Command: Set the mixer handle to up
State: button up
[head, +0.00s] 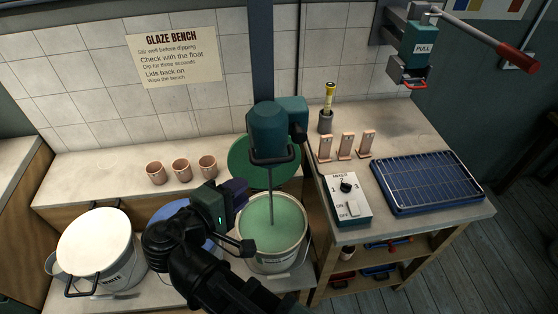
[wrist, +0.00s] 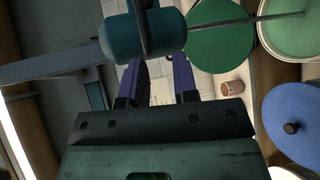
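The mixer (head: 275,128) is a teal motor head on a dark post, and its thin shaft runs down into a bucket of green glaze (head: 272,228). Its black U-shaped handle (head: 274,161) hangs at the lower front of the head. My gripper (head: 240,190) is left of the shaft and below the handle. In the wrist view, my gripper (wrist: 158,72) has two purple fingers spread apart with nothing seen between them. The mixer head (wrist: 160,35) and its dark handle (wrist: 141,20) show past the fingertips there.
A green lid (head: 248,155) leans behind the bucket. A white-lidded bucket (head: 93,240) and a blue-lidded one (head: 178,215) stand left. Three clay cups (head: 181,168) line the back. A mixer control box (head: 347,200) and blue rack (head: 425,182) lie right.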

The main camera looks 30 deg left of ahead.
aim_at(271, 161)
jog(key=shift+t, duration=0.4)
jog(key=w, duration=0.3)
jog(key=w+d+b, duration=0.1)
jog(key=w, duration=0.7)
jog(key=shift+d+f+b, duration=0.1)
jog(key=shift+d+b, duration=0.05)
jog(key=shift+b, duration=0.15)
grip_shut()
